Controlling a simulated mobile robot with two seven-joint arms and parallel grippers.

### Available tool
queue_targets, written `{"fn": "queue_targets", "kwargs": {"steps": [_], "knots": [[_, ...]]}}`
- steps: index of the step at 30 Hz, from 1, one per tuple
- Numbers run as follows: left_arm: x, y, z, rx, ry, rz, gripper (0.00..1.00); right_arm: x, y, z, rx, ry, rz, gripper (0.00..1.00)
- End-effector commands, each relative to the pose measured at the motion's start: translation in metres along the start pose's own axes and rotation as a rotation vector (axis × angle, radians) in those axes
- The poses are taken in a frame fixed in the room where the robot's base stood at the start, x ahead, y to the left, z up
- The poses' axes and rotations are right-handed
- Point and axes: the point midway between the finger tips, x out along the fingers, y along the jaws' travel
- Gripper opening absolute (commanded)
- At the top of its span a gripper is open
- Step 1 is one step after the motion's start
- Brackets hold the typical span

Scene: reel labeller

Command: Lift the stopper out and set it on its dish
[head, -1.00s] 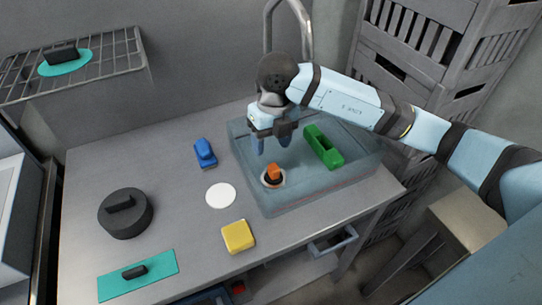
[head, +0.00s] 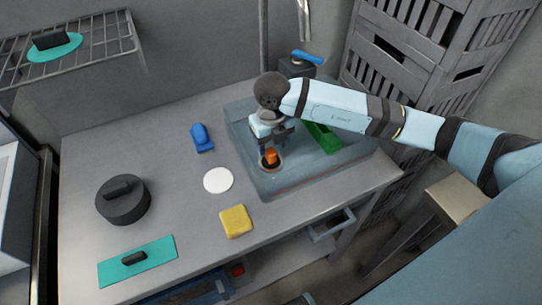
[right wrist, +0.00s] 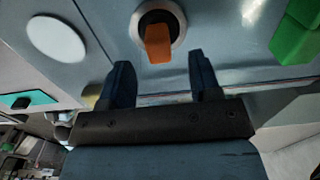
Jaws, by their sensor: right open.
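The stopper (head: 271,156) has an orange tab on a dark base. It sits in a round ringed hole in the floor of the blue-grey basin (head: 300,180). It also shows in the right wrist view (right wrist: 159,43). A flat white disc, which looks like the dish (head: 218,180), lies on the counter left of the basin, also in the right wrist view (right wrist: 56,40). My right gripper (head: 271,145) is open and empty, just above and behind the stopper. In the right wrist view the stopper's tab lies between and beyond the two fingertips (right wrist: 160,64). My left gripper is not in view.
A green block (head: 323,137) lies in the basin, right of my gripper. A blue object (head: 202,138), a yellow sponge-like block (head: 236,221), a dark round lidded thing (head: 123,201) and a teal mat (head: 138,262) are on the counter.

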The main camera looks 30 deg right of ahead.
Motion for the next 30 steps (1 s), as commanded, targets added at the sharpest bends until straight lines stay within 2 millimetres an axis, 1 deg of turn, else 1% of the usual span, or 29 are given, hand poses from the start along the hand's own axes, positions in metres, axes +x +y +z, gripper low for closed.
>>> {"fn": "queue_targets", "kwargs": {"steps": [3, 6, 9, 13, 14, 15, 17, 18, 21, 30], "knots": [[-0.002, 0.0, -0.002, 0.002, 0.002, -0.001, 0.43, 0.02, 0.001, 0.002, 0.0, 0.004, 0.0, 0.57], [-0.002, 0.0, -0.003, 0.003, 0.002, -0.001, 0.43, 0.032, 0.001, 0.002, 0.001, 0.002, 0.0, 0.57], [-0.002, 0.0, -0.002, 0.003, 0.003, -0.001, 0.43, 0.035, 0.001, 0.002, 0.0, 0.001, 0.0, 0.57], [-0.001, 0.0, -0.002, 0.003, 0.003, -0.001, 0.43, 0.035, 0.001, 0.002, 0.0, 0.0, 0.0, 0.57], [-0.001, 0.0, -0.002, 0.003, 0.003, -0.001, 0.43, 0.035, 0.001, 0.002, 0.0, 0.0, 0.0, 0.53], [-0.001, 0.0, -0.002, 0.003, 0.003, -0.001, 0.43, 0.035, 0.001, 0.002, 0.0, 0.0, 0.0, 0.44], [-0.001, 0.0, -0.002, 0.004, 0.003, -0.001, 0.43, 0.035, 0.001, 0.002, 0.0, 0.0, 0.0, 0.3], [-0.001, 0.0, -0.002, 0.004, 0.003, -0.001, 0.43, 0.035, 0.001, 0.002, 0.0, 0.0, 0.0, 0.21], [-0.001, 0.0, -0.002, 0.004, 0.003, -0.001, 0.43, 0.035, 0.001, 0.002, 0.0, 0.0, 0.0, 0.0], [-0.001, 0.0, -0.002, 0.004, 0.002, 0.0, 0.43, 0.033, 0.001, 0.003, 0.0, -0.001, 0.001, 0.0]]}}
